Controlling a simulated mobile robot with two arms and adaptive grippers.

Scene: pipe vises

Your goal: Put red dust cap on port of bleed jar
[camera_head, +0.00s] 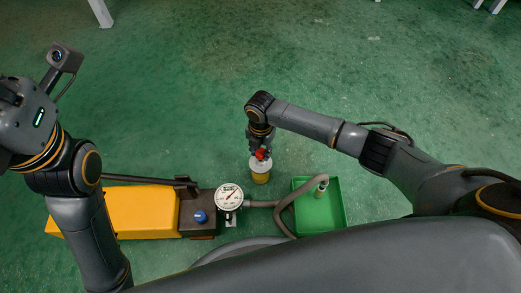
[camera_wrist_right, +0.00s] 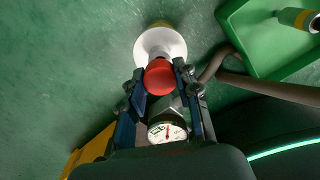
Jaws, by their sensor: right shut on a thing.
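The red dust cap (camera_head: 260,154) is between the fingertips of my right gripper (camera_head: 259,147), which is shut on it. In the right wrist view, the red cap (camera_wrist_right: 159,77) sits between the two blue-grey fingers of the right gripper (camera_wrist_right: 159,84). The bleed jar (camera_head: 261,172) stands on the floor with a white top and a yellowish lower part. The jar's white top (camera_wrist_right: 160,44) shows just past the cap in the wrist view. The cap overlaps the jar's near edge in the picture; I cannot tell whether they touch. The port is not clearly visible.
A yellow pump unit (camera_head: 145,212) with a blue knob (camera_head: 201,216) and a pressure gauge (camera_head: 229,197) stands left of the jar. A green tray (camera_head: 335,213) with a hose end (camera_head: 321,187) lies to the right.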

